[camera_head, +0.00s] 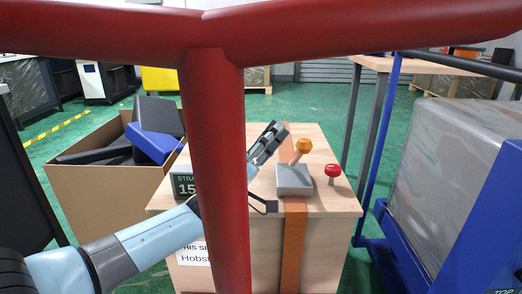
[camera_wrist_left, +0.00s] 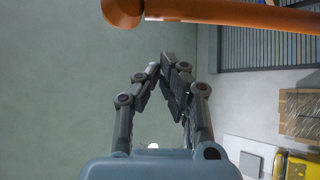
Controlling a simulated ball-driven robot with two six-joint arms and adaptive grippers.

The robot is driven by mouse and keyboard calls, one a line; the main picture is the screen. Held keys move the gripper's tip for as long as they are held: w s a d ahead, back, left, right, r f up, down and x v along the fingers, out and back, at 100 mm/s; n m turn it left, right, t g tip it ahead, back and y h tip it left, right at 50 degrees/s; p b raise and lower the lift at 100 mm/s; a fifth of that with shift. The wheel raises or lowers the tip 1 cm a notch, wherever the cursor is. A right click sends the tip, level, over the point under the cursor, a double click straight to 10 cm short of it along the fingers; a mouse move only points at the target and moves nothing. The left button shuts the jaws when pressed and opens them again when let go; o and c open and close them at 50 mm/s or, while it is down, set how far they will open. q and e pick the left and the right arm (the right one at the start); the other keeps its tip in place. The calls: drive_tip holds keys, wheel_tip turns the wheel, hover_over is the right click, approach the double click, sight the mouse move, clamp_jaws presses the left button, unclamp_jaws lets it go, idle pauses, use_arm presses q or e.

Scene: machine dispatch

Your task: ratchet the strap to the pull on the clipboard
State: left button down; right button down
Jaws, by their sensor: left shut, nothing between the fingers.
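A grey ratchet (camera_head: 294,180) sits on top of a wooden crate, on an orange strap (camera_head: 294,240) that runs down the crate's front. Its lever rises from it and ends in an orange knob (camera_head: 303,145). My left gripper (camera_head: 278,130) is shut and empty, with its fingertips just left of and above the knob in the head view. In the left wrist view the fingers (camera_wrist_left: 165,72) show closed together, below an orange-brown bar with a round end (camera_wrist_left: 122,12), which looks like the lever. A dark sign (camera_head: 183,187) reads "STRA 15", partly hidden. I cannot make out a clipboard.
A red pipe frame (camera_head: 215,190) crosses close in front, hiding part of the crate (camera_head: 335,205) and my left arm. A red knob (camera_head: 332,170) stands right of the ratchet. A cardboard box (camera_head: 85,200) stands left, and a wrapped load (camera_head: 450,150) in a blue frame right.

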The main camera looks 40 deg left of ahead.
sight(297, 156)
use_arm(q)
drive_tip(key=d, duration=0.1)
drive_tip(key=d+f, duration=0.1)
drive_tip(key=b, duration=0.1)
drive_tip(key=shift+w+d+f, duration=0.2)
drive_tip(key=shift+w+d, duration=0.15)
drive_tip(key=shift+d, duration=0.05)
